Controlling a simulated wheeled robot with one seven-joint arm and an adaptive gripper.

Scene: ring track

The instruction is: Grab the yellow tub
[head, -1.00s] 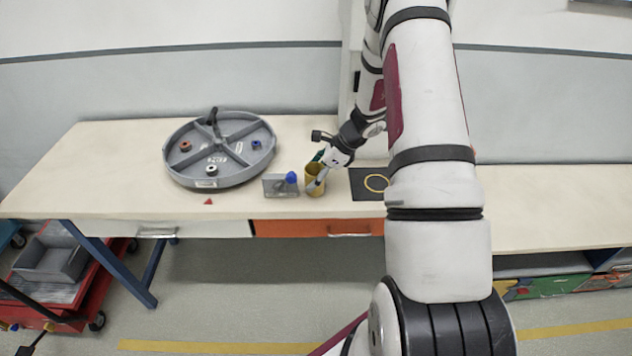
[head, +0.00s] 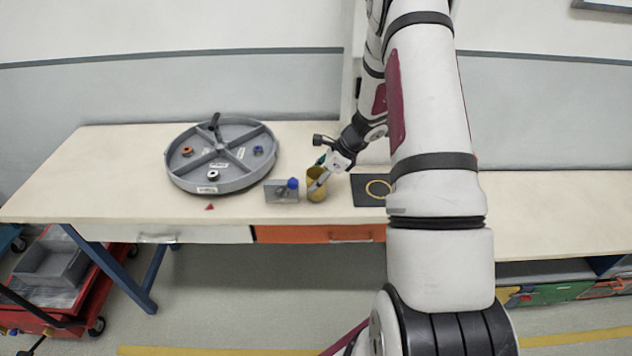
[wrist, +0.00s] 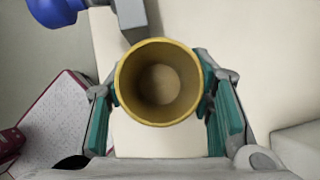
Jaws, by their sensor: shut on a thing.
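In the wrist view the tub (wrist: 160,112) is seen from above, open at the top and empty inside. My gripper's (wrist: 160,88) teal-padded fingers press on the tub's left and right sides, so it is shut on the tub.
A grey block with a blue knob (head: 283,191) stands close left of the tub. A round grey divided tray (head: 220,178) with small coloured parts lies further left. A black mat (head: 366,198) with a yellow ring (head: 378,188) lies right. A small red triangle (head: 210,207) is near the front edge.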

